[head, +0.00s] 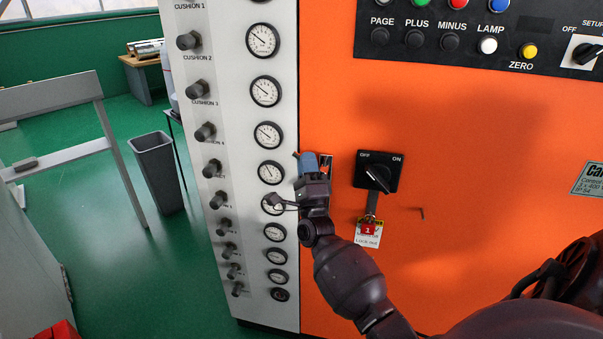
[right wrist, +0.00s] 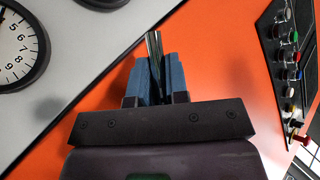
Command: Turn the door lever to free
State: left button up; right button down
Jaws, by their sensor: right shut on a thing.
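The door lever (right wrist: 154,44) shows in the right wrist view as a narrow metallic bar standing up between the blue fingertips. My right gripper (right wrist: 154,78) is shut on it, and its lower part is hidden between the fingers. In the head view my right gripper (head: 308,164) is at the left edge of the orange cabinet door (head: 450,200), beside the gauge panel. There the gripper covers most of the lever and its plate, so I cannot read the lever's position. My left gripper is not in view.
A black OFF/ON rotary switch (head: 377,172) with a red lockout tag (head: 369,230) hangs close to the right of the gripper. The white panel with gauges (head: 265,91) and knobs (head: 197,89) is on the left. Green floor (head: 110,230) lies beyond it.

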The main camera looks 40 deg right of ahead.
jog(key=m+g+h+b, duration=0.1)
jog(key=m+h, duration=0.2)
jog(key=shift+s+m+g, duration=0.1)
jog(key=shift+m+g, duration=0.3)
jog(key=shift+s+d+r+m+g+h+b, duration=0.15)
jog(key=shift+r+m+g+h+b, duration=0.1)
jog(key=shift+m+g+h, duration=0.7)
jog(key=shift+s+d+r+m+g+h+b, duration=0.15)
jog(key=shift+m+g+h, duration=0.45)
jog(key=shift+m+h, duration=0.65)
jog(key=shift+s+d+r+m+g+h+b, duration=0.1)
jog(key=shift+r+m+g+h+b, duration=0.15)
jog(key=shift+m+g+h, duration=0.85)
jog(key=shift+m, duration=0.7)
jog(key=shift+r, duration=0.1)
jog(key=c, duration=1.1)
grip_release()
jog(key=shift+c, duration=0.2)
